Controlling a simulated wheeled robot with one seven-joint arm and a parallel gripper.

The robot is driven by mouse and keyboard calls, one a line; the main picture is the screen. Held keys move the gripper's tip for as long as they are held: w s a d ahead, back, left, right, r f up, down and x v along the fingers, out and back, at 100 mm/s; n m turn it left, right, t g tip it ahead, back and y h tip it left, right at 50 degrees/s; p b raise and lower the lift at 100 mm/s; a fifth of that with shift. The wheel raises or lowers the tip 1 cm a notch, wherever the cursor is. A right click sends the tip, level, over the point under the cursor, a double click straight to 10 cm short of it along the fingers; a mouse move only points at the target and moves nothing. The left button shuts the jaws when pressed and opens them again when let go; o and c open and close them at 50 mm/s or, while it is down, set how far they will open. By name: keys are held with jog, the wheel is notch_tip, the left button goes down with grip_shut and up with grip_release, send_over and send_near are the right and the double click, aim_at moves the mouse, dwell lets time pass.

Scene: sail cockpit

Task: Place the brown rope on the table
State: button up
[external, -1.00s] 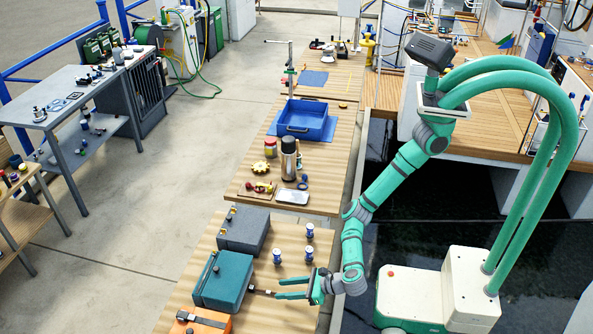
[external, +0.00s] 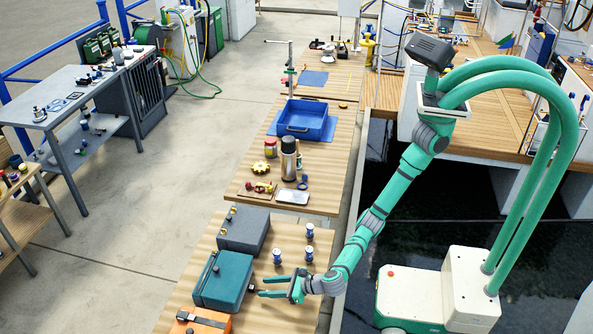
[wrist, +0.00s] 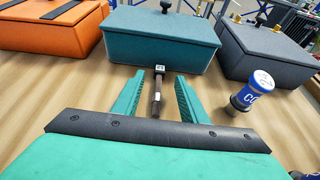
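My gripper (external: 264,287) is open over the near table (external: 292,235), beside the front of a teal case (external: 222,280). In the wrist view my gripper (wrist: 160,78) has its two teal fingers spread apart. A slim dark brown piece with a pale end (wrist: 156,95) lies between them, with a gap on each side. Its pale end is close to the teal case (wrist: 160,40). I cannot tell whether this piece is the brown rope or part of the case. I make out no other clear brown rope.
A grey case (external: 243,230) and an orange case (external: 200,322) flank the teal one. Blue-and-white cans (external: 277,256) stand near my gripper, one close to its right in the wrist view (wrist: 262,85). A blue tray (external: 306,122) sits on a farther table.

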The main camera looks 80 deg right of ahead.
aim_at(254, 288)
jog(key=shift+x, duration=2.6)
jog(key=shift+f, duration=0.1)
grip_shut()
